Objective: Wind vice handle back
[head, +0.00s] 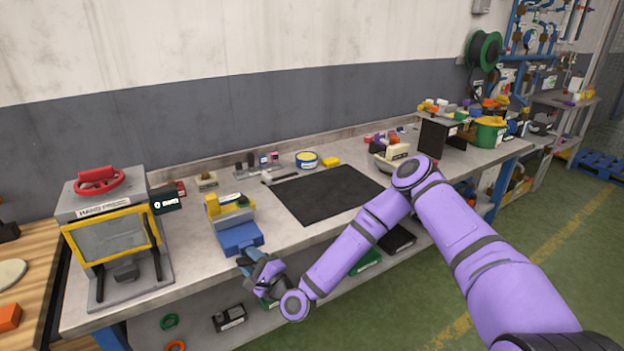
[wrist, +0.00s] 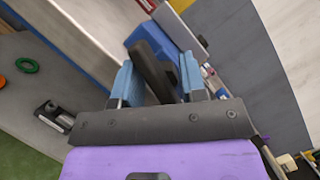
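The vice (head: 238,234) is blue with yellow upper parts and stands at the front edge of the workbench, left of the dark mat. My gripper (head: 250,265) is just in front of it, at the bench edge. In the wrist view my gripper's two blue fingers (wrist: 158,82) stand on either side of a dark bar, which looks like the vice handle (wrist: 153,68). The bar lies tilted between them. I cannot tell whether both fingers touch it. The blue vice body (wrist: 150,35) is beyond the fingertips. In the head view my gripper hides the handle.
A hand press (head: 110,235) with a yellow-framed guard stands left of the vice. A dark mat (head: 330,192) lies to the right. Small tools and a yellow tin (head: 306,159) sit behind. A lower shelf (head: 200,325) holds green and orange rings.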

